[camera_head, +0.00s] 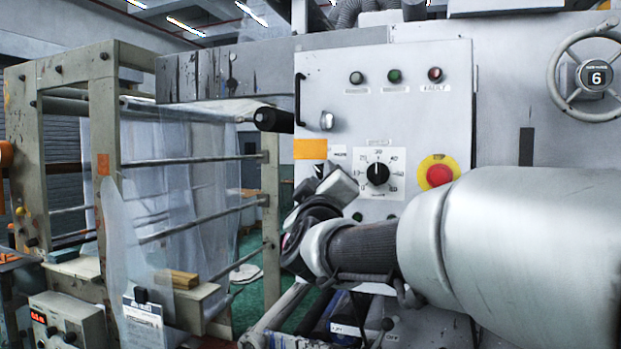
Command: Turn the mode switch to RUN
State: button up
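A grey control panel (452,118) faces me, with a black rotary dial (377,174) on a white numbered scale. A small silver knob or latch (326,121) sits at the panel's upper left. I cannot make out a switch marked RUN; the small labels are not readable and part of the panel's lower left is hidden behind my arm. My gripper (328,180) is in front of that lower left area, left of the dial. Its fingers are dark and seen at an angle, so I cannot tell if they are open or touching the panel.
A red emergency button (438,175) on a yellow ring is right of the dial. Three indicator lamps, the middle one green (394,76), line the panel's top. A handwheel (590,74) is at upper right. A frame with clear film (197,170) stands at left. My arm fills the lower right.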

grip_shut()
jog(key=shift+f+m+b, duration=0.1)
jog(key=shift+m+b, duration=0.2)
jog(key=m+h+b, duration=0.2)
jog(key=m, duration=0.1)
jog(key=shift+a+f+b, duration=0.1)
jog(key=shift+f+b, duration=0.15)
jog(key=shift+b, duration=0.05)
jog(key=m+g+h+b, duration=0.1)
jog(key=m+h, duration=0.2)
jog(key=m, duration=0.4)
jog(key=m+g+h+b, duration=0.1)
jog(key=m+h, duration=0.2)
jog(key=m, duration=0.4)
jog(key=a+m+g+h+b, duration=0.1)
jog(key=m+g+h+b, duration=0.1)
jog(key=m, duration=0.5)
jog(key=shift+w+a+r+m+h, duration=0.1)
jog(key=shift+w+r+m+h, duration=0.2)
jog(key=shift+h, duration=0.2)
